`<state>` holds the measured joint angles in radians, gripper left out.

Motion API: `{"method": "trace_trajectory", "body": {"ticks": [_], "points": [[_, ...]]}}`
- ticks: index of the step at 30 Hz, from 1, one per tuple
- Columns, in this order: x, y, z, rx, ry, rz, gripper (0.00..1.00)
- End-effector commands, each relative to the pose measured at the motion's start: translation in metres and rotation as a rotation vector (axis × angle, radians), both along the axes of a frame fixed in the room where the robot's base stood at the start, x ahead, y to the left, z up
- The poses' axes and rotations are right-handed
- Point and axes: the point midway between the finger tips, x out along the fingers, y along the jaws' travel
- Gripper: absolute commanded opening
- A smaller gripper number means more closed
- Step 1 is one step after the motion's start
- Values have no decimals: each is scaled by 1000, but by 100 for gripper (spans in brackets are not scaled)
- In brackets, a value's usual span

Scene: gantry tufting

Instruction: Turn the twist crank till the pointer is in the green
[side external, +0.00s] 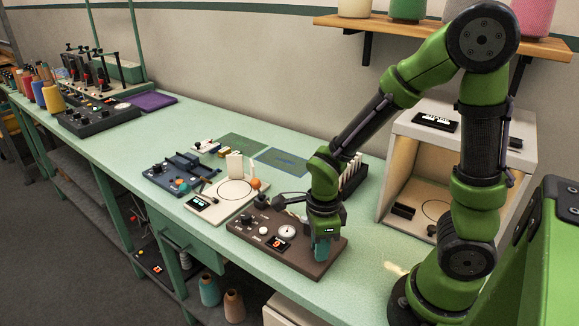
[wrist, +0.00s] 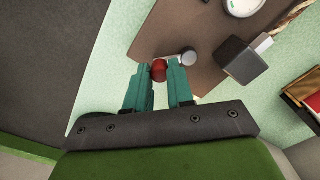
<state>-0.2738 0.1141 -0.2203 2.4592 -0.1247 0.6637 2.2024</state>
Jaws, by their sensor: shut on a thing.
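The brown panel (side external: 258,247) lies on the bench with a round white dial (side external: 287,232); its pointer and any green zone are too small to read. In the wrist view the dial (wrist: 243,5) is cut by the top edge. My gripper (side external: 322,256) is low over the panel's right part, teal fingers pointing down. In the wrist view my gripper (wrist: 160,72) is shut on a red knob (wrist: 158,70), which looks like the twist crank's handle. A grey round metal piece (wrist: 188,57) sits just right of it. The side view hides the crank behind my fingers.
A dark block (wrist: 240,62) stands on the panel near the gripper. A cream board (side external: 215,208) is to the left, an open cabinet (side external: 450,150) to the right. Bare bench lies in front of the cabinet.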

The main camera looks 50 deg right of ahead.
Motion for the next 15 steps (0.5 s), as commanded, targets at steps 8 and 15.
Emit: {"method": "trace_trajectory", "body": {"ticks": [8, 15], "points": [[1, 0, 0, 1, -2, -1, 0], [1, 0, 0, 1, -2, 1, 48]]}}
